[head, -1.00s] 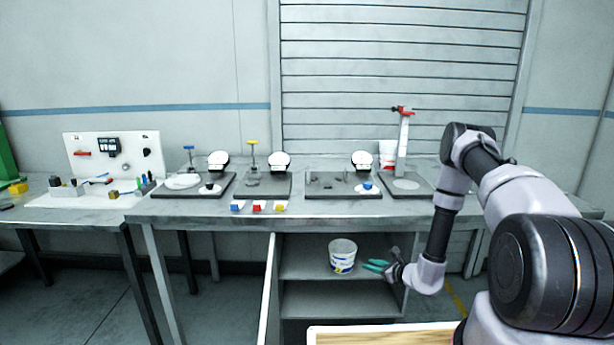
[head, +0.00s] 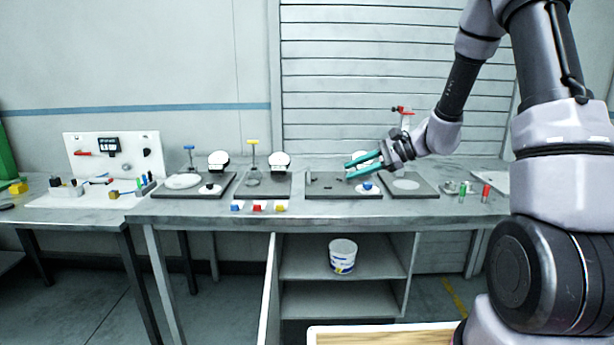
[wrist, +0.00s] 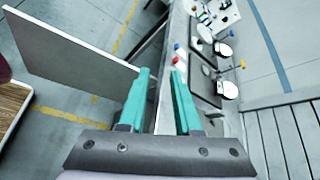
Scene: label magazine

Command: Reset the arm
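My gripper (head: 350,168) is raised at bench height, its teal fingers pointing left in the head view, in front of the right-hand stations. The wrist view shows the two teal fingers (wrist: 160,78) apart with nothing between them. My arm rises at the right of the head view and bends down to the gripper. A white bucket with a blue and yellow label (head: 343,257) stands on the upper shelf under the bench, below the gripper and apart from it.
The bench (head: 330,211) carries several dark station plates, with blue, red and yellow blocks (head: 258,206) at its front edge. An open cabinet door (head: 268,290) juts forward; it also shows in the wrist view (wrist: 75,62). A red-topped stand (head: 403,112) is partly hidden behind my arm.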

